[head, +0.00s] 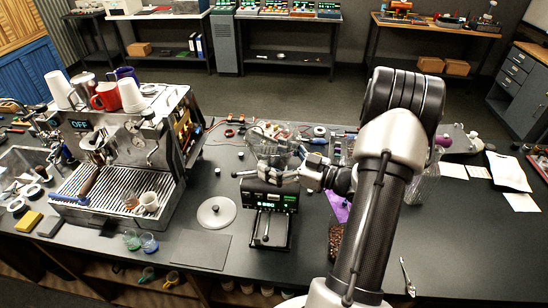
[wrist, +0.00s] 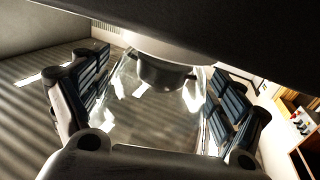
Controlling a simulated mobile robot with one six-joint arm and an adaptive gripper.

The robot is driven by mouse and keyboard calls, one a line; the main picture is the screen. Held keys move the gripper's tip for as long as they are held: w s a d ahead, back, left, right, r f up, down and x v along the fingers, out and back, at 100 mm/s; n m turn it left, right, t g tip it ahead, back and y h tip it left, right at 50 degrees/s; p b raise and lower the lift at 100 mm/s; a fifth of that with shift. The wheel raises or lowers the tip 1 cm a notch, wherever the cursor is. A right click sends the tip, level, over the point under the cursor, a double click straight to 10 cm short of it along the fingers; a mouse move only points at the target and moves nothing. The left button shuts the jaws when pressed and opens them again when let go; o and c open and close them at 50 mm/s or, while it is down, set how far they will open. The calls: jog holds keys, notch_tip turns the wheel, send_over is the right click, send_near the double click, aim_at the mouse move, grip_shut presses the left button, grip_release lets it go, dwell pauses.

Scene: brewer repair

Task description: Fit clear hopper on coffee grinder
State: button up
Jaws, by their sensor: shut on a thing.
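The coffee grinder (head: 268,205) stands on the dark counter in the head view, black with a lit green display. My gripper (head: 275,172) is just above the grinder's top. It is shut on the clear hopper (head: 272,142), which shows above the fingers. In the wrist view the clear hopper (wrist: 140,110) fills the space between the two padded fingers. Whether the hopper's lower end touches the grinder is hidden by the gripper.
An espresso machine (head: 130,150) with cups on top stands at the left. A round lid (head: 216,212) and a dark mat (head: 200,249) lie left of the grinder. Tools and wires lie behind the grinder.

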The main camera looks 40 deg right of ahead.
jog(key=o, duration=1.1)
jog(key=shift+s, duration=0.1)
jog(key=v, duration=1.2)
